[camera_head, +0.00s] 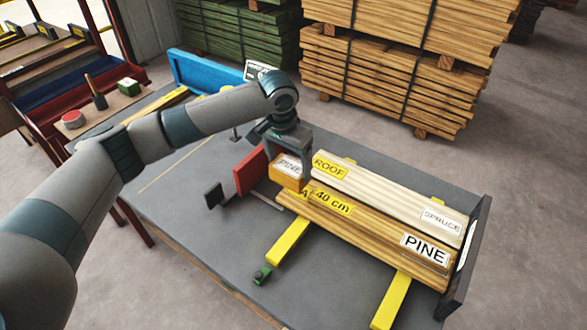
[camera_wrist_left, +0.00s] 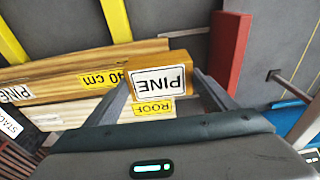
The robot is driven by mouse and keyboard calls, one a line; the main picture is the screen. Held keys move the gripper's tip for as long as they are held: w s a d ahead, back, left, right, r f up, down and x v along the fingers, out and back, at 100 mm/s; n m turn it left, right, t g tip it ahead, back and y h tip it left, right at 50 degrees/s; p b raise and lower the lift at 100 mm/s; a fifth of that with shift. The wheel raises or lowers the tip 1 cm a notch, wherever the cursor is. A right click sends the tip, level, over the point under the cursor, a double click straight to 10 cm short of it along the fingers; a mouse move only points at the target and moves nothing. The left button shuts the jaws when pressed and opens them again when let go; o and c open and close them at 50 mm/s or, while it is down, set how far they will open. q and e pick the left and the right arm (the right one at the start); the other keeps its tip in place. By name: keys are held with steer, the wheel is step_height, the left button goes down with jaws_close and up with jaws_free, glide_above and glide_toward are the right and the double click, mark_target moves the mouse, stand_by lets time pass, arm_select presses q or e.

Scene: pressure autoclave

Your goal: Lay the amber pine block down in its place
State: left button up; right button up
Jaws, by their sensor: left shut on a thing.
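The amber pine block (camera_head: 285,183) has a white PINE label and is held in my left gripper (camera_head: 290,165), at the left end of the board stack. In the left wrist view the block (camera_wrist_left: 160,62) sits between the two fingers of the gripper (camera_wrist_left: 165,85). The pine boards (camera_head: 365,230) with a yellow 40 cm label lie in front of the pale spruce boards (camera_head: 390,195) with a ROOF label. I cannot tell whether the block touches the boards. My right gripper is not in view.
Yellow bars (camera_head: 288,240) lie under the boards. A dark end plate (camera_head: 468,255) closes the right end. The grey table (camera_head: 190,205) is bare at left front.

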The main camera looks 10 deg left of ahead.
mark_target(294, 170)
arm_select(q)
steer(key=shift+w+d+f, duration=0.2)
steer(key=shift+w+f, duration=0.05)
steer(key=shift+w, duration=0.2)
steer(key=shift+w+d+f, duration=0.15)
steer(key=shift+w+f, duration=0.05)
steer(key=shift+w, duration=0.2)
steer(key=shift+w+f, duration=0.15)
steer(key=shift+w, duration=0.05)
steer(key=shift+f+p, duration=0.95)
steer(key=shift+f, duration=1.1)
steer(key=shift+f, duration=0.1)
steer(key=o, duration=1.2)
steer(key=shift+c, duration=0.2)
